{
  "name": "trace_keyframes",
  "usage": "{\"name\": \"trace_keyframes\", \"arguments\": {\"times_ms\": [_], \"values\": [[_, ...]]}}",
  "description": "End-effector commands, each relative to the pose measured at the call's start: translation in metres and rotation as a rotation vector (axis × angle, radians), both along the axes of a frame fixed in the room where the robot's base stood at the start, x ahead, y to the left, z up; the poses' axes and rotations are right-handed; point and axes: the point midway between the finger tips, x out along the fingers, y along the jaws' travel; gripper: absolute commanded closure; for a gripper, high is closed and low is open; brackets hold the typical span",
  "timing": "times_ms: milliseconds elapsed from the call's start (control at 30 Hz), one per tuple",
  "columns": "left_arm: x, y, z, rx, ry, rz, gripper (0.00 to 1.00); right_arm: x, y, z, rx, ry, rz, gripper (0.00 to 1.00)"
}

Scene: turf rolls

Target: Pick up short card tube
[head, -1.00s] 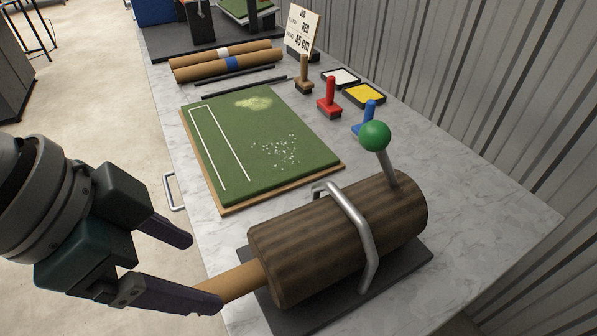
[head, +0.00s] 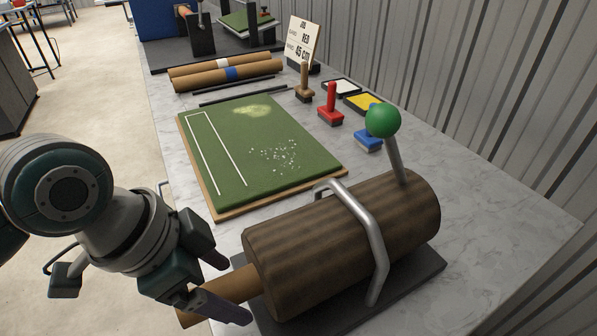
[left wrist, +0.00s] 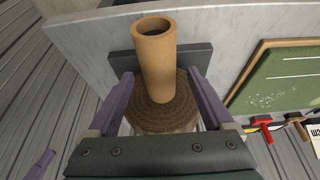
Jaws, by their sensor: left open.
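A plain brown card tube (head: 240,283) sticks out of the left end of a dark wood-grained roller (head: 330,245). In the left wrist view the tube (left wrist: 158,65) shows its open round end towards the camera. My left gripper (head: 232,290) is open, with one finger on each side of the tube. In the left wrist view, gaps show between the tube and both fingers (left wrist: 160,76). A purple finger-like piece (left wrist: 40,165) at the lower left of that view may be my right gripper; its jaws cannot be made out.
A bent metal bar and a green-knobbed lever (head: 383,120) rise over the roller. A green turf mat (head: 225,165) lies behind it. Two banded tubes (head: 225,72), several stamps (head: 331,110) and a sign (head: 301,40) stand further back. A corrugated wall bounds the right.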

Motion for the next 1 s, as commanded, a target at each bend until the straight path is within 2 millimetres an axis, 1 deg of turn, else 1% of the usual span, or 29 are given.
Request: {"name": "trace_keyframes", "arguments": {"times_ms": [67,267,300,1000], "values": [[0.0012,-0.0016,-0.0051,0.001,-0.001,-0.001,0.15,0.0,-0.0001,-0.0018,0.0,0.0,0.0,1.0],[0.0013,-0.0019,-0.0053,0.001,-0.001,-0.001,0.15,-0.0002,-0.0001,-0.0014,0.0,0.001,0.0,1.0],[0.0013,-0.0019,-0.0052,0.001,-0.001,-0.001,0.17,-0.0002,-0.0001,-0.0014,0.0,0.001,0.0,1.0],[0.001,-0.0017,-0.0053,0.001,-0.001,-0.001,0.96,-0.0003,-0.0001,-0.0017,0.0,0.001,0.0,1.0]]}}
